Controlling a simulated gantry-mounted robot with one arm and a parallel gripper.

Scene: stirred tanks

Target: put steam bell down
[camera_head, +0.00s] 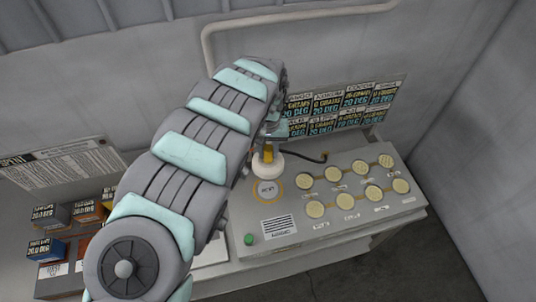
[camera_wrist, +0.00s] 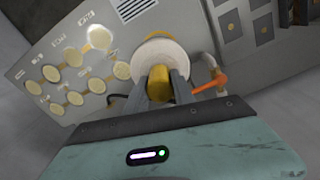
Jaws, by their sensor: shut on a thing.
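The steam bell (camera_head: 268,167) is a round white bell with a yellow-orange handle. My gripper (camera_head: 268,146) is shut on its handle, and my arm hides part of the view from the left. In the wrist view, the gripper fingers (camera_wrist: 160,84) clasp the yellow handle, and the white bell (camera_wrist: 161,53) shows just beyond the fingertips. The bell is at the back left of the grey panel (camera_head: 353,220), just behind an orange ring marking (camera_head: 268,189). I cannot tell whether it touches the panel.
Several pale round discs (camera_head: 345,201) fill the panel's right side. A dark hose (camera_head: 312,158) runs behind the bell. Labelled boxes (camera_head: 88,212) stand at the left. A green button (camera_head: 249,239) is at the front left.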

